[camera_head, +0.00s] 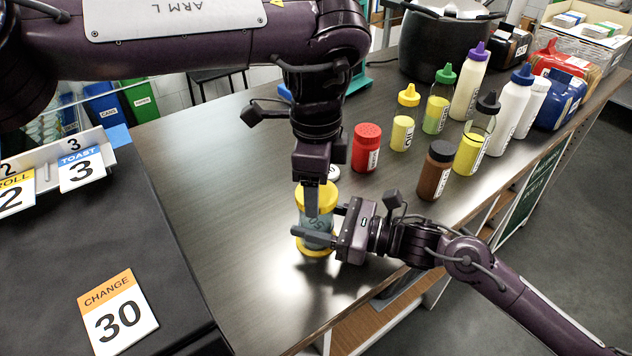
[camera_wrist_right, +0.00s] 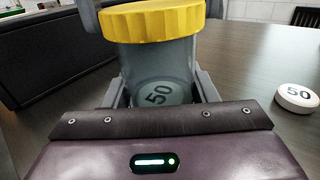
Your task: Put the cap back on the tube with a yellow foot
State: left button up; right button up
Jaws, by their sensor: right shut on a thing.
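The clear tube (camera_head: 316,236) stands upright on the table with a yellow foot (camera_head: 318,250) at its base. A disc marked 50 (camera_wrist_right: 160,93) shows through its wall in the right wrist view. The ribbed yellow cap (camera_wrist_right: 152,20) sits at the tube's top; I cannot tell if it is fully seated. My right gripper (camera_head: 322,234) is shut on the tube from the right, low on its wall. My left gripper (camera_head: 312,200) points down from above, with a finger on each side of the cap. I cannot tell whether these fingers press on it.
A white disc marked 50 (camera_wrist_right: 297,97) lies on the table behind the tube. A red shaker (camera_head: 366,148), brown bottle (camera_head: 435,172), yellow bottle (camera_head: 402,133) and several others stand to the right. A black case (camera_head: 120,215) with number cards lies left. The front-left tabletop is clear.

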pick_arm(q)
jog(key=shift+f, duration=0.6)
jog(key=o, duration=1)
notch_tip(320, 180, up, 12)
pick_arm(e)
jog(key=o, duration=1.5)
jog(key=shift+c, duration=0.2)
